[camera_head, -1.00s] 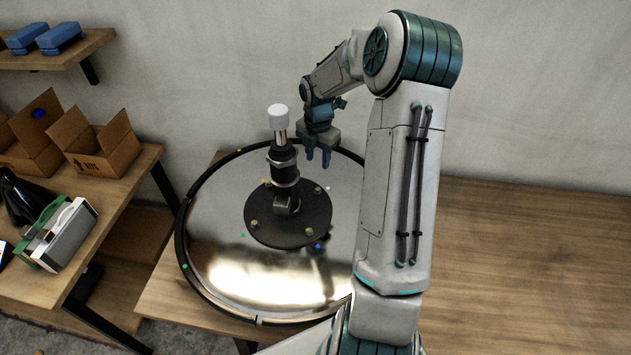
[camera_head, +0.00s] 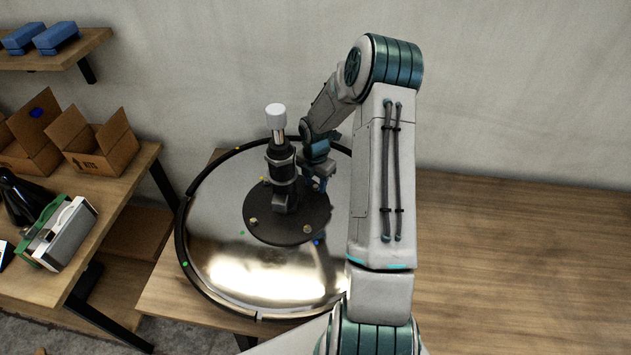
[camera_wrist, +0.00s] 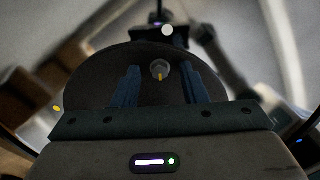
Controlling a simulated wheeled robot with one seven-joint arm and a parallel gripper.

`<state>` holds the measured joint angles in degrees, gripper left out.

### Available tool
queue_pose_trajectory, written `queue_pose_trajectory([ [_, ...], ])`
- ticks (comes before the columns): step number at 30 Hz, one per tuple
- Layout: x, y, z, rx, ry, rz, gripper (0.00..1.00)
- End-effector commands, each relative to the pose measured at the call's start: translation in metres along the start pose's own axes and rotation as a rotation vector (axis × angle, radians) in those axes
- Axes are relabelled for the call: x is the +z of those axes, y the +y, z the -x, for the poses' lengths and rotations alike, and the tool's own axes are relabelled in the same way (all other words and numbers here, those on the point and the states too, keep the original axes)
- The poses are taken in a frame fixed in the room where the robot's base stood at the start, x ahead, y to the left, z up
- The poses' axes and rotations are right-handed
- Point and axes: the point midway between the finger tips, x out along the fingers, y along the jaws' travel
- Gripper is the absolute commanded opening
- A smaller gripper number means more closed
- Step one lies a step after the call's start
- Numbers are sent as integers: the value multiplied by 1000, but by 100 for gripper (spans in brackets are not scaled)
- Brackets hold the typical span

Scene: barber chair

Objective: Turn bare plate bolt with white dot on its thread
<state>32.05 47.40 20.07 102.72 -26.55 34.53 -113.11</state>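The round black plate (camera_head: 283,232) lies on the shiny disc and carries brass-coloured bolts near its rim, one at front left (camera_head: 253,221) and one at front right (camera_head: 307,229). My gripper (camera_head: 319,185) is low over the plate's far right edge. In the wrist view my gripper (camera_wrist: 163,87) is open, its two blue fingers apart. A round bolt end (camera_wrist: 160,69) with a small yellow mark shows between the fingers, with gaps on both sides. I cannot make out a white dot on its thread.
A dark upright post (camera_head: 281,165) with a white cap (camera_head: 276,116) stands on the plate, close left of my gripper. A side table with cardboard boxes (camera_head: 104,146) is at left. The wooden table (camera_head: 520,260) is clear at right.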

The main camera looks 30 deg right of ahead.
Motion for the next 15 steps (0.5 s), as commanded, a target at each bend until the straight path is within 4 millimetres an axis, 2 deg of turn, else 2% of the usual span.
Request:
queue_pose_trajectory([
  [1,0,0,0,0,0,0,28],
  [4,0,0,0,0,0,0,0],
  [15,0,0,0,0,1,-32,0],
])
